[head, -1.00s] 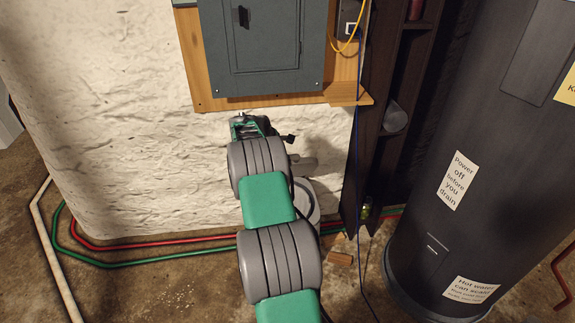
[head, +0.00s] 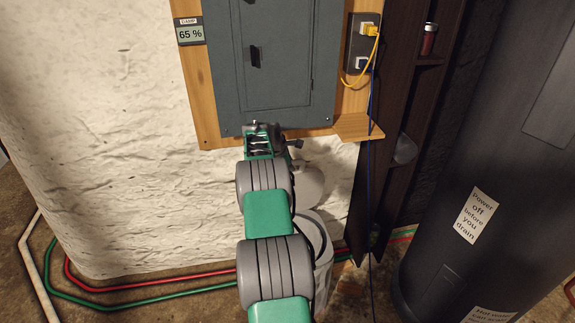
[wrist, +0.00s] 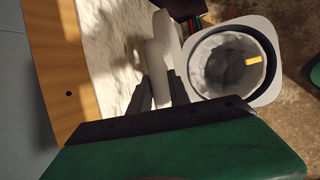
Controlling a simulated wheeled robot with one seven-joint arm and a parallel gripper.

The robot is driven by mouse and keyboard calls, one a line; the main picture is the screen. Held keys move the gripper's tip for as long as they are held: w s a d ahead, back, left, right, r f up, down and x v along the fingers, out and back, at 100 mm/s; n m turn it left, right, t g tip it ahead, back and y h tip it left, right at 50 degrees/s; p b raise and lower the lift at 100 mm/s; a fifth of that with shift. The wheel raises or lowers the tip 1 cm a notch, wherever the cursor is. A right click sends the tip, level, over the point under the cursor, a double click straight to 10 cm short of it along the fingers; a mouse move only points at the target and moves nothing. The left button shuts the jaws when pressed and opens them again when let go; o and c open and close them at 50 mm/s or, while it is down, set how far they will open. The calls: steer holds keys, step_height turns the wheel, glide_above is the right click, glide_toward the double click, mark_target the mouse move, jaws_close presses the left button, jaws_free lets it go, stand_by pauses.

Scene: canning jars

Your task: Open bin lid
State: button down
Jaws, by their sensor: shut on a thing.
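The white bin (head: 322,262) stands on the floor against the rough wall, partly hidden by my arm in the head view. In the wrist view the bin (wrist: 272,92) is open from above, with a grey liner and a small yellow thing inside. Its white lid (head: 308,186) is raised at the wall side; in the wrist view the lid (wrist: 160,55) shows nearly edge-on. My gripper (wrist: 160,92) is shut on the lid, a pale part of it between the dark fingers. In the head view my arm hides the fingertips.
A grey electrical panel (head: 285,65) on a wooden board hangs just above my wrist, with a small wooden ledge (head: 358,127) at right. A dark shelf (head: 395,110) and large dark tank (head: 490,170) stand right. Red and green pipes (head: 150,289) run along the wall.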

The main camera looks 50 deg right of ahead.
steer(key=shift+w, duration=0.1)
steer(key=c, duration=1.2)
jaws_free()
steer(key=shift+c, duration=0.2)
steer(key=v, duration=0.8)
steer(key=shift+b, duration=0.35)
